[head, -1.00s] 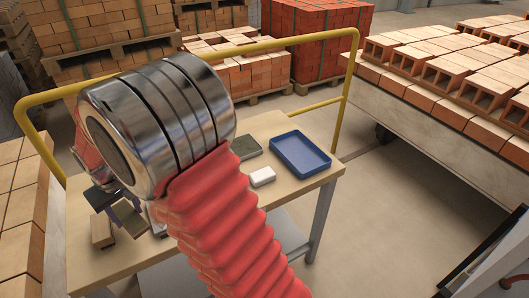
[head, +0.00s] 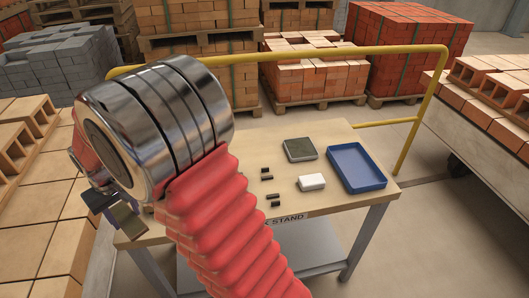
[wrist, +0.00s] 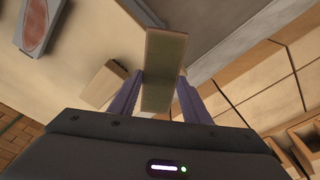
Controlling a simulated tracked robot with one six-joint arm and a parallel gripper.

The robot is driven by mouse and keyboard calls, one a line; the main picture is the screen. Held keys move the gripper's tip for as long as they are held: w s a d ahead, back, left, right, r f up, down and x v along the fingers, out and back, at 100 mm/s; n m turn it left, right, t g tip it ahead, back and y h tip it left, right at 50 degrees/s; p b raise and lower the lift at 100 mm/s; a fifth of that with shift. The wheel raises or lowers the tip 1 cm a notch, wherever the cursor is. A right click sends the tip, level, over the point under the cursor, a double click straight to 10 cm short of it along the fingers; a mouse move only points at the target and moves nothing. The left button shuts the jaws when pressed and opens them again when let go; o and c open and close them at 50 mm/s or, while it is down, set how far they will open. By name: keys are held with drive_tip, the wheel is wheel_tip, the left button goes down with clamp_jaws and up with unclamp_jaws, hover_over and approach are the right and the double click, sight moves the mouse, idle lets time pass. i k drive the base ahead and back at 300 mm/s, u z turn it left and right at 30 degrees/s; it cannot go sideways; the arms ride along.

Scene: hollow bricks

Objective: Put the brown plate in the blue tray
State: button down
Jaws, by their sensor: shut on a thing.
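The brown plate (wrist: 164,62) is a flat, olive-brown rectangle held between the two purple fingers of my gripper (wrist: 161,88) in the wrist view. In the head view the plate (head: 127,220) shows in part at the lower left, by the table's left edge, below my silver wrist joint. My gripper (head: 108,204) is partly hidden by my own arm there. The blue tray (head: 376,186) is a shallow rectangle, empty, at the right end of the table, well to the right of my gripper.
On the wooden-topped table (head: 240,150), a grey-green block (head: 300,149) and a white block (head: 311,182) lie left of the tray. Several small black pieces (head: 267,179) lie further left. A yellow rail (head: 415,118) borders the table. Brick stacks (head: 310,70) stand behind.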

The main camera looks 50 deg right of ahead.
sight(358, 173)
drive_tip(key=z, duration=0.05)
drive_tip(key=k, duration=0.95)
drive_tip(key=z, duration=0.85)
drive_tip(key=i, duration=0.2)
drive_tip(key=z, duration=0.8)
